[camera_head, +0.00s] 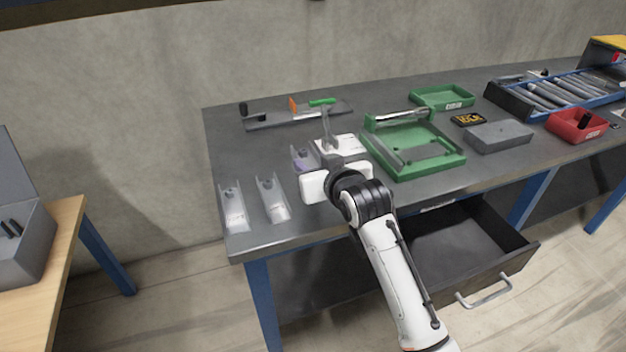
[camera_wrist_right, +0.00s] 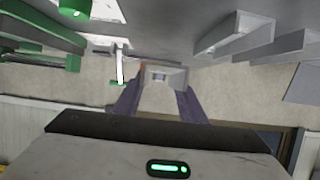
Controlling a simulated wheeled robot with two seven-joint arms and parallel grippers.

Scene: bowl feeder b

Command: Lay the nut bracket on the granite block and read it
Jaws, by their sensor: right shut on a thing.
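My right gripper (camera_head: 307,163) is over the left part of the workbench, its purplish fingers (camera_wrist_right: 158,105) shut on a pale grey nut bracket (camera_wrist_right: 162,76). The bracket also shows small and partly hidden in the head view (camera_head: 298,152); whether it clears the bench top I cannot tell. Two similar brackets lie left of the gripper, one nearer the bench's left edge (camera_head: 233,208) and one beside it (camera_head: 272,199). The granite block (camera_head: 499,137), a plain dark grey slab, lies apart to the right, its top bare. A black display with yellow figures (camera_head: 468,119) is behind it. My left gripper is out of view.
A white-based stand (camera_head: 352,145) with an upright post is close to my right gripper. A green tray fixture (camera_head: 412,150) lies between it and the block. A smaller green tray (camera_head: 442,97), red bin (camera_head: 577,124) and open drawer (camera_head: 455,245) are further right.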

